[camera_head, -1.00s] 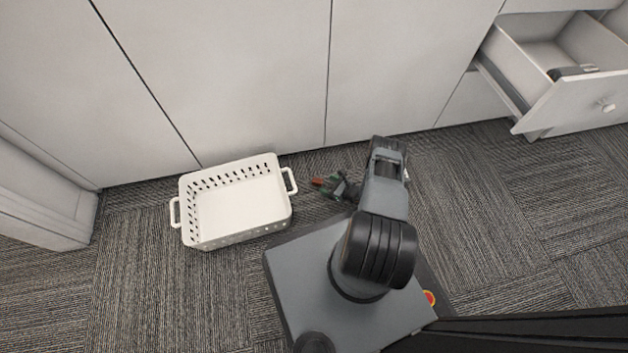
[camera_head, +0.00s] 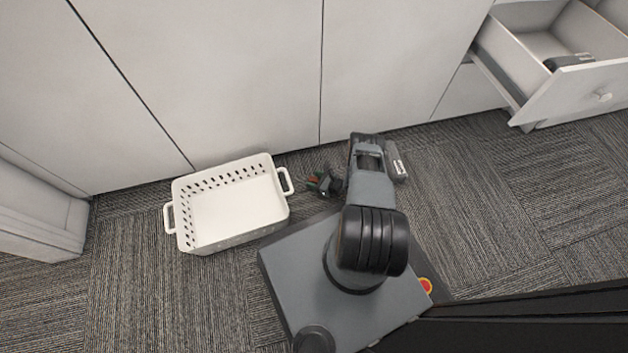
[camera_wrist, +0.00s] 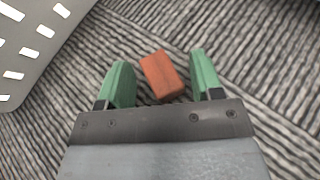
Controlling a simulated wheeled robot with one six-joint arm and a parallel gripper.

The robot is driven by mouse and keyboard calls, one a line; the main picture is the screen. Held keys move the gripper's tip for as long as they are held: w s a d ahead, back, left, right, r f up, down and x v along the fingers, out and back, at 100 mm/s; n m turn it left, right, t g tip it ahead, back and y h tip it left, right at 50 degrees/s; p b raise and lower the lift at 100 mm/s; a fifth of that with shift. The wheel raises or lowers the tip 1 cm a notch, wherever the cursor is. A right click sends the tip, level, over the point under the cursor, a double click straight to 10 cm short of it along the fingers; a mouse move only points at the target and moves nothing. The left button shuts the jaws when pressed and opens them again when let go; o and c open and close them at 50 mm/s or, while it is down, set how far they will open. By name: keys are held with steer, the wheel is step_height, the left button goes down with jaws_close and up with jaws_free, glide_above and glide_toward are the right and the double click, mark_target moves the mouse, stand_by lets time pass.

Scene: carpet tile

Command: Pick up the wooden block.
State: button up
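The wooden block (camera_wrist: 162,76) is a small reddish-brown block lying on the carpet, seen in the wrist view. My gripper (camera_wrist: 160,60) has two green fingers spread apart, one on each side of the block, with gaps between them and it. The block looks turned a little relative to the fingers. In the head view my gripper (camera_head: 318,182) is low over the carpet right of the white basket, and only a small reddish bit of the block (camera_head: 312,181) shows by the green fingers.
A white basket (camera_head: 181,218) with handles stands close to the left of the gripper; its holed wall fills the wrist view's upper left. Cabinet fronts (camera_head: 220,80) rise behind. A grey object (camera_head: 399,166) lies right of my arm. An open drawer (camera_head: 575,97) juts out at right.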

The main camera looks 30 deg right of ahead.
steer(key=c, duration=1)
steer(key=shift+o, duration=0.2)
